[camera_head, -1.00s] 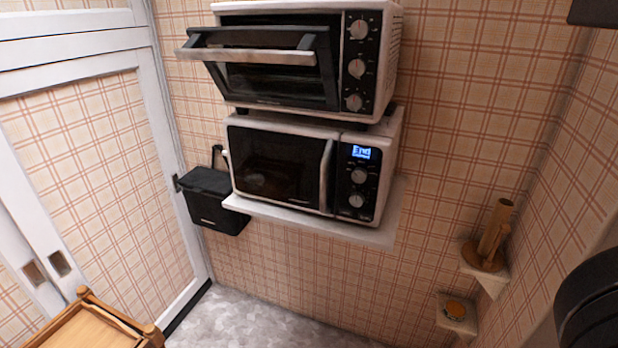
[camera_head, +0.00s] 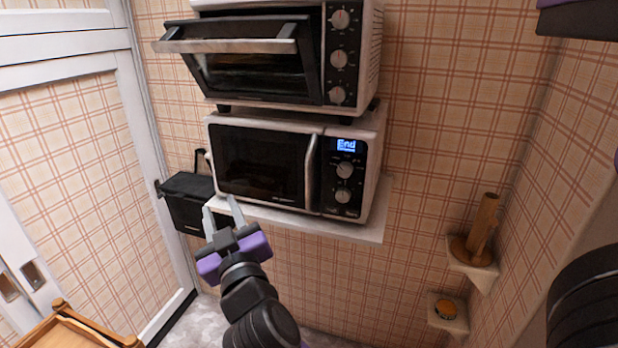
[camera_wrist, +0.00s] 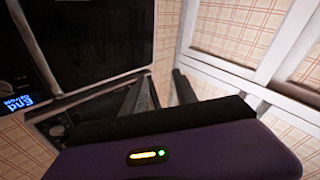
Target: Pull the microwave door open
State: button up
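The white microwave (camera_head: 372,146) stands on a wall shelf, its display reading "End". Its dark door (camera_head: 262,165) is shut, with a silver vertical handle (camera_head: 310,170) on the door's right side. My gripper (camera_head: 221,208) is below and in front of the door's lower left part, left of the handle. Its two grey fingers point up and are apart, with nothing between them. In the wrist view the microwave display (camera_wrist: 18,105) shows at the left edge, and the spread fingers (camera_wrist: 160,92) show near the middle.
A toaster oven (camera_head: 370,50) with its door tilted partly open (camera_head: 230,46) sits directly above the microwave. A black box (camera_head: 188,205) hangs on the wall at left. The white shelf (camera_head: 370,225) juts out under the microwave. Small corner shelves (camera_head: 478,268) are at right. A wooden piece (camera_head: 75,330) stands lower left.

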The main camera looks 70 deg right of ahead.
jog(key=s+d+r+m+g+h, duration=0.2)
jog(key=d+r+m+g+h, duration=0.2)
jog(key=d+m+g, duration=0.15)
jog(key=m+g, duration=0.7)
jog(key=g, duration=0.1)
send_near(308, 175)
jog(key=d, duration=0.3)
jog(key=shift+h, duration=0.4)
jog(key=d, duration=0.2)
jog(key=d+p, duration=0.1)
jog(key=d, duration=0.3)
jog(key=shift+w+d+f, duration=0.2)
jog(key=shift+w+d, duration=0.05)
jog(key=shift+d, duration=0.1)
jog(key=shift+w+d+f+p, duration=0.1)
jog(key=shift+d+p, duration=0.25)
jog(key=shift+d, duration=0.3)
grip_shut()
